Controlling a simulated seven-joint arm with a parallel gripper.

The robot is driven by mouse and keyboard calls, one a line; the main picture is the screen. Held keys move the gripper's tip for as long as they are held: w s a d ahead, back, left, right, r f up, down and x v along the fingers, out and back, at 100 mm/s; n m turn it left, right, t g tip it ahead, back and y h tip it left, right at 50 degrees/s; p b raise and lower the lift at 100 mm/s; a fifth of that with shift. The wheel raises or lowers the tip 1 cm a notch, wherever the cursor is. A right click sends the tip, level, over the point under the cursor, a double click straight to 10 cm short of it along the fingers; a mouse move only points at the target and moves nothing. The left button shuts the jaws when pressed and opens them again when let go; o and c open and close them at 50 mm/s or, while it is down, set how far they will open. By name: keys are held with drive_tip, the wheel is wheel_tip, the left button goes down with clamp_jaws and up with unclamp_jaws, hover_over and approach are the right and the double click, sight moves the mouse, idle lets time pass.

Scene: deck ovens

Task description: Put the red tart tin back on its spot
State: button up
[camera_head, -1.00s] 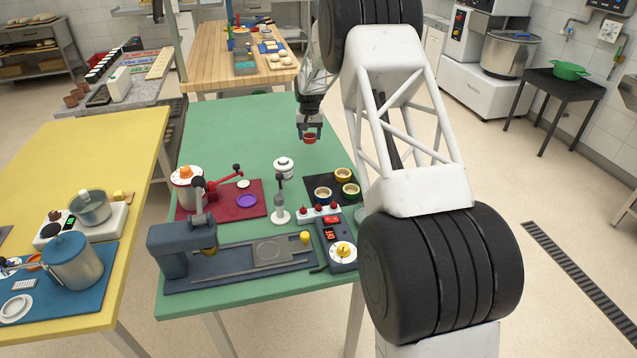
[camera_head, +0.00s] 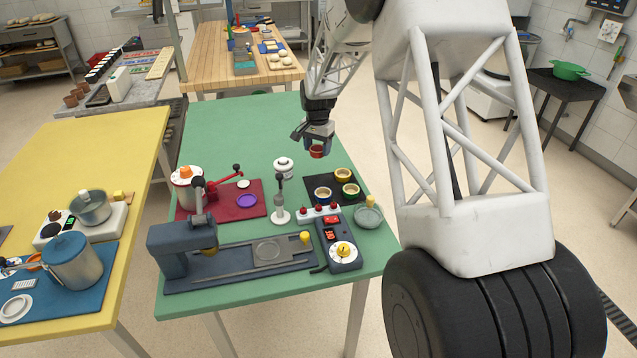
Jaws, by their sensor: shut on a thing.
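The red tart tin (camera_head: 317,152) is a small round cup held in my gripper (camera_head: 317,146), whose jaws are shut on it. The gripper points down and holds the tin above the green table (camera_head: 235,130), behind the dark mat (camera_head: 313,182). The mat's back left part looks bare. The tin looks apart from the table; its exact height is hard to tell.
A white stand with a post (camera_head: 280,212) and a white jar (camera_head: 284,167) are left of the mat. The table's back half is clear.

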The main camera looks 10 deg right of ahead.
drive_tip(key=shift+s+r+m, duration=0.15)
drive_tip(key=shift+s+m, duration=0.15)
drive_tip(key=shift+s, duration=0.7)
hover_over(319, 182)
drive_tip(key=shift+a+f, duration=0.1)
drive_tip(key=shift+f, duration=3)
drive_tip(key=shift+f, duration=1.9)
drive_tip(key=shift+f, duration=0.15)
drive_tip(key=o, duration=1)
